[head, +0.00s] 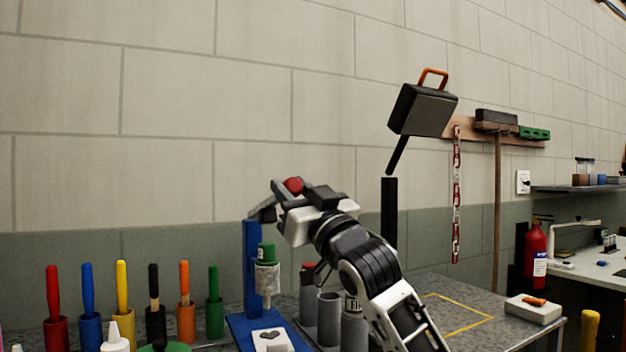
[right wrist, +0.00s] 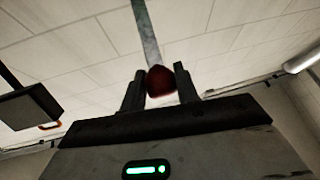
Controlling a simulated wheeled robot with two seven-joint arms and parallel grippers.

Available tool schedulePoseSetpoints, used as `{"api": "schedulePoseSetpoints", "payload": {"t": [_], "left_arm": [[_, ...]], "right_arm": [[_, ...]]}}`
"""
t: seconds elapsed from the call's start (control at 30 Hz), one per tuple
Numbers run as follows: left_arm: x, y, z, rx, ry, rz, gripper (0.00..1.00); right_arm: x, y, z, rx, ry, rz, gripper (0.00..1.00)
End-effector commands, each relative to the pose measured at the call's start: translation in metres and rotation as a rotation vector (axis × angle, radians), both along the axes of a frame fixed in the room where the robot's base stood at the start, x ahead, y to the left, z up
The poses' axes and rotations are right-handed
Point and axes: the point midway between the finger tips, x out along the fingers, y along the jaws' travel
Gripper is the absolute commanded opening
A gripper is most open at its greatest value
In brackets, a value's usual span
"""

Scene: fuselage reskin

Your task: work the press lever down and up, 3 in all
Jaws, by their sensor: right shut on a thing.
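The blue press (head: 252,270) stands on the grey bench. Its lever ends in a red knob (head: 293,185), which is raised near the top of the press. My right gripper (head: 279,196) is shut on the red knob. In the right wrist view the red knob (right wrist: 161,81) sits between the two dark fingers, and the grey lever bar (right wrist: 145,30) runs away from it. A green and pale cylinder (head: 267,262) hangs in front of the press column. A white block with a dark heart shape (head: 271,341) lies on the press base. My left gripper is out of view.
Several coloured-handled tools in cups (head: 122,300) stand left of the press. Grey tubes (head: 328,318) stand close to its right, beneath my right arm. A dark lamp-like box (head: 422,110) rises on a post behind. A yellow-outlined area (head: 460,318) lies on the bench at right.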

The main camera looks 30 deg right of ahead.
Motion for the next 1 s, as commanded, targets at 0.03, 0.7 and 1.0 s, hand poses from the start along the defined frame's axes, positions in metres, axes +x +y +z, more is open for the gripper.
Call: {"api": "schedulePoseSetpoints", "payload": {"t": [0.03,0.7,1.0], "left_arm": [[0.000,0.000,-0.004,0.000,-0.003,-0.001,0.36],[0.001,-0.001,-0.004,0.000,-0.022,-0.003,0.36],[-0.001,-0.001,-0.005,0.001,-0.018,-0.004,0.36]], "right_arm": [[0.000,0.003,-0.013,0.004,0.010,0.008,0.00],[-0.004,0.004,-0.040,0.003,0.017,0.009,0.00],[-0.004,0.004,-0.039,0.002,0.013,0.008,0.52]]}}
